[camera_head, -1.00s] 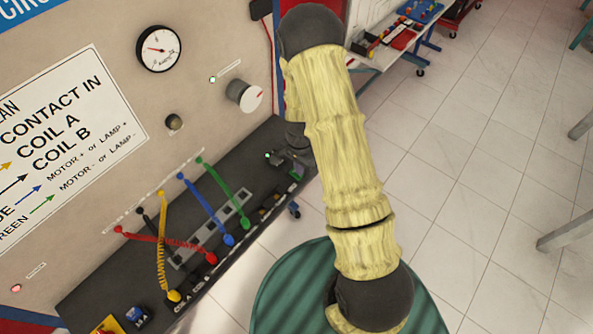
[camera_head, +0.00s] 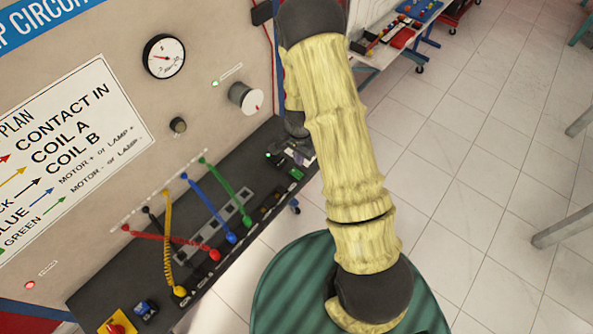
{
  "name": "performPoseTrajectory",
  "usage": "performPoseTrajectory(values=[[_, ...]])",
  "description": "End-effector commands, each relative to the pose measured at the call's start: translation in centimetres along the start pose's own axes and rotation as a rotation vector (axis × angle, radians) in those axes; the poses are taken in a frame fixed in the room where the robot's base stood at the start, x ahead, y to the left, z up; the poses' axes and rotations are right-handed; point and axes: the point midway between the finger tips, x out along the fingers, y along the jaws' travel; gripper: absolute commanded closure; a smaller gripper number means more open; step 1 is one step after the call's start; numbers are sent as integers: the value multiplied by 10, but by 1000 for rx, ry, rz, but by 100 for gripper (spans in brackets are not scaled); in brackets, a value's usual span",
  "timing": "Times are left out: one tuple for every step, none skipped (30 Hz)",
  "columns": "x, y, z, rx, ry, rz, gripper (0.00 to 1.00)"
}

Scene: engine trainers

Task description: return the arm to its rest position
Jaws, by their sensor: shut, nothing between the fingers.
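My arm (camera_head: 340,120) rises in pale yellow sleeves from a dark joint at the bottom to a dark elbow at the top. Its far part folds down behind the near sleeve to a dark wrist (camera_head: 296,122). A dark shape with a small green light, which seems to be my gripper (camera_head: 282,158), shows below the wrist by the right end of the bench. It is small and partly hidden; it is shut, and I see nothing held.
The trainer panel (camera_head: 210,50) stands at left, with a gauge (camera_head: 163,56) and knob (camera_head: 246,98). Coloured leads cross its black bench (camera_head: 110,290), near a red and yellow switch (camera_head: 117,324). A cart (camera_head: 375,52) stands behind. Tiled floor (camera_head: 470,180) at right is mostly clear.

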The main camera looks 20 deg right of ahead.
Motion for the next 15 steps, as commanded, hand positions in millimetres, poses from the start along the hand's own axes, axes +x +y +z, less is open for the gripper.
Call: performPoseTrajectory(values=[[0,0,0,0,0,0,100],[0,0,0,0,0,0,100],[0,0,0,0,0,0,100],[0,0,0,0,0,0,100],[1,0,0,0,0,0,100],[1,0,0,0,0,0,100],[1,0,0,0,0,0,100],[1,0,0,0,0,0,100],[1,0,0,0,0,0,100],[1,0,0,0,0,0,100],[0,0,0,0,0,0,100],[0,0,0,-3,0,-1,100],[-1,0,0,-7,1,-2,100],[-3,0,0,-13,1,-4,100],[-7,1,1,-26,3,-8,100]])
